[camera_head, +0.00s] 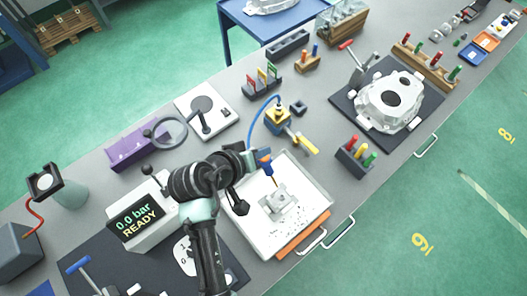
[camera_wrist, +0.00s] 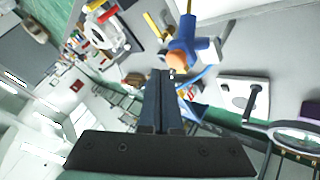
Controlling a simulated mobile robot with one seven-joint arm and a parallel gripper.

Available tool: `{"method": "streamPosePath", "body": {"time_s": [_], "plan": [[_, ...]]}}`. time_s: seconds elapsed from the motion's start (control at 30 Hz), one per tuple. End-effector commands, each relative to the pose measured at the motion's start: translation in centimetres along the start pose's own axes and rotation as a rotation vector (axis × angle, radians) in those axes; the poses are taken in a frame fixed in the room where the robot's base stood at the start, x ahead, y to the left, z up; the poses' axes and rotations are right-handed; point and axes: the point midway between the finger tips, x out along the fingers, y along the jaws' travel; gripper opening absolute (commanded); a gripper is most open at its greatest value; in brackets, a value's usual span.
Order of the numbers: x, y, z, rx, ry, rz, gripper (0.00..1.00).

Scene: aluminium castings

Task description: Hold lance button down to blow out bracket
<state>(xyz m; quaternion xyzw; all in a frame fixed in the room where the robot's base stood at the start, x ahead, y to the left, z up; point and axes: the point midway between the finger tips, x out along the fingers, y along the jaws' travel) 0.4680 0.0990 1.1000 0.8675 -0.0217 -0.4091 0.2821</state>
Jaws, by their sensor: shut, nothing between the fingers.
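A blue lance (camera_head: 265,163) with a thin nozzle stands above a white tray (camera_head: 246,243). The grey bracket (camera_head: 279,202) lies in the tray under the nozzle, with dark specks around it. In the wrist view the blue lance (camera_wrist: 203,50) has an orange button (camera_wrist: 179,60) facing my gripper (camera_wrist: 173,76). My fingers are shut and empty, their tips right at the button; I cannot tell whether they touch it. In the head view my wrist largely hides the fingers. A box display (camera_head: 137,216) reads "0.0 bar READY".
A blue hose (camera_head: 254,124) runs from a yellow fitting (camera_head: 278,117) to the lance. A magnifier ring (camera_head: 168,132), a white plate with a handle (camera_head: 190,101) and a rack of coloured pegs (camera_head: 354,160) stand nearby. A large casting (camera_head: 388,103) sits on a dark mat at the right.

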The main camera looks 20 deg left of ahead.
Motion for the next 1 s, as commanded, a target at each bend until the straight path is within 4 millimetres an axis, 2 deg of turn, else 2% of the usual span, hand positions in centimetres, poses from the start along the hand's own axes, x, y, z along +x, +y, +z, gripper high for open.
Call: {"method": "streamPosePath", "body": {"time_s": [0.27, 0.7, 1.0], "plan": [[-0.5, 0.3, -0.4, 0.001, 0.002, 0.0, 0.0], [-3.5, 2.5, -2.6, 0.001, 0.001, 0.001, 0.0], [-3.5, 2.5, -2.6, 0.001, 0.001, 0.0, 0.0]]}}
